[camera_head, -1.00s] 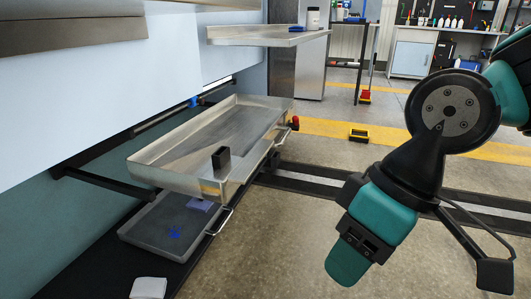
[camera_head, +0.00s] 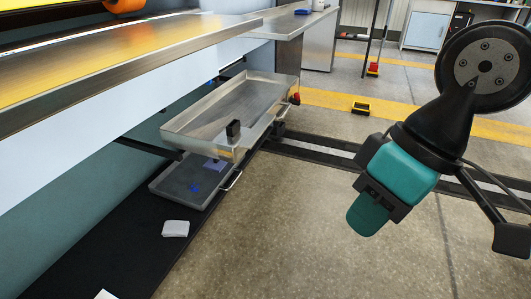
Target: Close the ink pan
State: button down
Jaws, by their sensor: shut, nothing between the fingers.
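I cannot tell for certain which is the ink pan. My gripper (camera_head: 365,221) is the teal end of my arm, pointing down over open floor to the right of both pans. It is shut, empty and clearly apart from them. Its fingertips are hard to make out.
The printer's broad metal shelf (camera_head: 110,65) overhangs the left side. A white cloth (camera_head: 175,228) lies on the black mat (camera_head: 130,240) in front of the lower tray. A yellow-and-black block (camera_head: 360,108) stands on the floor behind. The floor between pans and arm is clear.

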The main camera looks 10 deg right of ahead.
aim_at(254, 98)
jog(key=z, duration=0.8)
jog(key=i, duration=0.6)
jog(key=u, duration=1.05)
